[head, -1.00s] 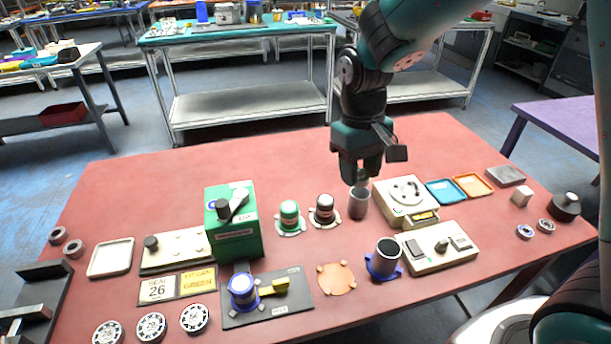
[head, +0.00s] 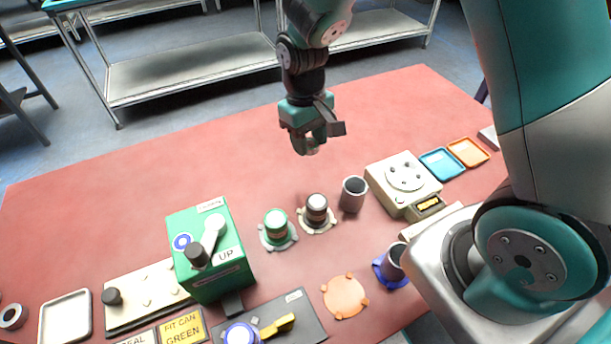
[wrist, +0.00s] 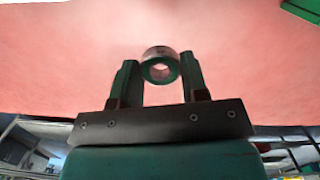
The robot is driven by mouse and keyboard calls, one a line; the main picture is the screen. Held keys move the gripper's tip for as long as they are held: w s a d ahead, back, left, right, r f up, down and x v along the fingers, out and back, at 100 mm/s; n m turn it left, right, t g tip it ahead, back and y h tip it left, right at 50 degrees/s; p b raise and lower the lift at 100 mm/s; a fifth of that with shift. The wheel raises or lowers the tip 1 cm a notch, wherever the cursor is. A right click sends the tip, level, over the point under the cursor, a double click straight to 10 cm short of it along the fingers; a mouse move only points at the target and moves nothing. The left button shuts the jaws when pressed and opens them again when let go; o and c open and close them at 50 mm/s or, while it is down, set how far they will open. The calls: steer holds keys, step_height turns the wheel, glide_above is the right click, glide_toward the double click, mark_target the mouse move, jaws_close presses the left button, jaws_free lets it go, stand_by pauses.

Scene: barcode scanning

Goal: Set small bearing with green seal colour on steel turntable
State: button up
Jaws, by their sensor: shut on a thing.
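My gripper (head: 305,143) is shut on a small ring-shaped bearing (wrist: 160,66), held above the back part of the red table. In the wrist view the bearing sits between the two fingertips, with a green ring around its hole and a grey metal rim. In the head view the bearing (head: 312,149) is small and partly hidden by the fingers. A round pale grey turntable plate (head: 405,176) with several dark spots lies on top of a cream box, right of and nearer than my gripper. No bearing shows on it.
A grey open cup (head: 353,194), a dark-capped pot (head: 317,210) and a green pot (head: 276,226) stand left of the cream box. A tall green box (head: 212,250) with a lever stands further left. Blue (head: 442,163) and orange (head: 468,152) trays lie right. The back table is clear.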

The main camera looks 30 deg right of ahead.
mark_target(310, 187)
step_height(310, 187, down, 12)
steer(key=shift+p, duration=0.3)
steer(key=shift+f, duration=0.15)
steer(key=o, duration=0.9)
